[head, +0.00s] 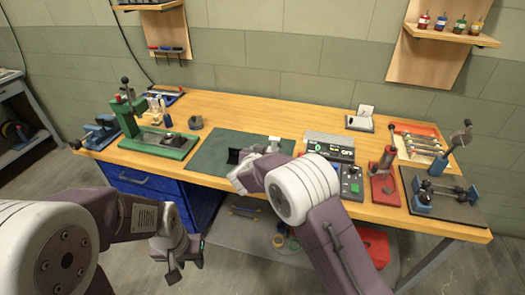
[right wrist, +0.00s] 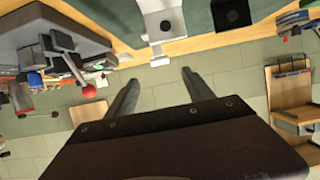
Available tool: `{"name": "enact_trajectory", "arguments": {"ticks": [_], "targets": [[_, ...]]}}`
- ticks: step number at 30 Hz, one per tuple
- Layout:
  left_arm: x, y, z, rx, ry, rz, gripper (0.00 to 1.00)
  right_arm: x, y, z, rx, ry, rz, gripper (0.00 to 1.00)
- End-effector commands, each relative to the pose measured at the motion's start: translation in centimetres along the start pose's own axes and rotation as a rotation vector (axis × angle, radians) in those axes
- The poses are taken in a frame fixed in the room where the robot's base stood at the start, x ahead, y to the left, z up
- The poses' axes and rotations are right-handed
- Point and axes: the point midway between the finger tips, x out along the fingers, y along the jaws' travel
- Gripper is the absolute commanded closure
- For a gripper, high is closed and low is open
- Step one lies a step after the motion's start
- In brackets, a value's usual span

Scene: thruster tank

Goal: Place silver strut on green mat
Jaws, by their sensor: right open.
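The green mat (head: 212,150) lies in the middle of the workbench; part of it shows at the top of the right wrist view (right wrist: 197,18). Several slim rods (head: 418,144) lie in a rack at the right of the bench. They are too small to tell which is the silver strut.
A green press (head: 165,142) stands left of the mat. A control box (head: 329,146) and a red press (head: 383,182) stand right of it. A dark plate with blue stands (head: 435,203) fills the right end.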

Motion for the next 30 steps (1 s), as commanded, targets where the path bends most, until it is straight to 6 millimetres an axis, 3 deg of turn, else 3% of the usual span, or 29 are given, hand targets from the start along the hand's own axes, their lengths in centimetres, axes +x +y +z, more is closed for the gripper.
{"name": "enact_trajectory", "arguments": {"ticks": [10,14,16,18,21,24,27,30], "targets": [[-0.1,0.0,0.0,0.000,0.000,0.000,0.64,0.1,0.2,-0.1,0.001,-0.003,-0.006,0.39],[-0.1,0.0,0.0,0.000,0.000,0.000,0.64,-0.9,1.7,-0.5,-0.009,-0.090,-0.155,0.39],[-0.1,0.0,0.0,0.000,0.000,0.000,0.64,-3.6,4.5,1.8,-0.038,-0.252,-0.274,0.39],[-0.1,0.0,0.0,0.000,0.000,0.000,0.64,-8.2,9.0,6.4,-0.084,-0.481,-0.336,0.39],[-0.1,0.0,0.0,0.000,0.000,0.000,0.64,-14.7,15.2,12.1,-0.142,-0.747,-0.318,0.39],[-0.1,0.0,0.0,0.000,0.000,0.000,0.64,-19.8,20.1,15.7,-0.186,-0.930,-0.260,0.39],[-0.1,0.0,0.0,0.000,0.000,0.000,0.64,-22.9,23.1,17.6,-0.212,-1.034,-0.210,0.39],[-0.1,0.0,0.0,0.000,0.000,0.000,0.64,-24.1,24.2,18.2,-0.224,-1.071,-0.190,0.39]]}}
